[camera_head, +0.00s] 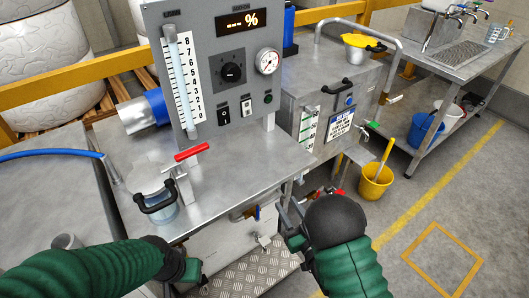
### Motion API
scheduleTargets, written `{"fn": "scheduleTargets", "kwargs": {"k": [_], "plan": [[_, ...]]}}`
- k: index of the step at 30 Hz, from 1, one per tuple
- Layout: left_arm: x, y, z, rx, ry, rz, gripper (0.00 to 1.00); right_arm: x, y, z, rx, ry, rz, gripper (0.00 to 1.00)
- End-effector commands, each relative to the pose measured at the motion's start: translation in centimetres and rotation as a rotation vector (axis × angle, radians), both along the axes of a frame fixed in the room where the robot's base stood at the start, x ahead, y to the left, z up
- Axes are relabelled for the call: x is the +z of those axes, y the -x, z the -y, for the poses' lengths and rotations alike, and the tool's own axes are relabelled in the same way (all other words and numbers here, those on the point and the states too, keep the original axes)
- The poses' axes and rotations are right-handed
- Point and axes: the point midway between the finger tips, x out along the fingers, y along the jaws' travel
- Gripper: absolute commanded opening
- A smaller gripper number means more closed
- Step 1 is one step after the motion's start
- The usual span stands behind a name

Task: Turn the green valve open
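The green valve (372,125) is a small green handle on a tap at the lower right front of the grey metal tank box (315,85). My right gripper (288,212) is low at the middle, in front of the table's front edge, below and left of the green valve and apart from it. My dark wrist partly hides it, and its finger gap is not clear. My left gripper (192,270) is at the lower left, in front of the table, far from the valve. Its fingertips are not clear.
A gauge panel (215,60) rises behind. A yellow bucket (375,182) stands on the floor below the green valve. Open floor lies at the right.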

Motion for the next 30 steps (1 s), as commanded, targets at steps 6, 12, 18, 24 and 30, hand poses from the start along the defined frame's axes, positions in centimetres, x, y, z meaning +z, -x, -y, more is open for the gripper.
{"fn": "scheduleTargets", "kwargs": {"k": [6, 12, 18, 24, 30], "plan": [[-1.2, 0.0, 0.0, 0.0, 0.0, -0.001, 0.36, -0.4, -3.9, -1.9, 0.001, 0.002, 0.005, 0.36], [-2.2, 0.0, 0.0, 0.0, 0.0, 0.0, 0.36, -0.5, -8.7, -4.2, 0.0, 0.003, 0.003, 0.36], [-3.1, 0.0, 0.0, 0.0, 0.0, 0.0, 0.36, -0.5, -12.9, -6.1, -0.001, 0.005, 0.002, 0.36], [-3.5, 0.0, 0.0, 0.0, 0.0, 0.0, 0.36, -0.4, -14.9, -7.0, -0.002, 0.004, -0.001, 0.36], [-3.4, 0.0, 0.0, 0.0, 0.0, 0.0, 0.36, -0.3, -15.1, -7.1, -0.003, 0.004, -0.001, 0.36]]}}
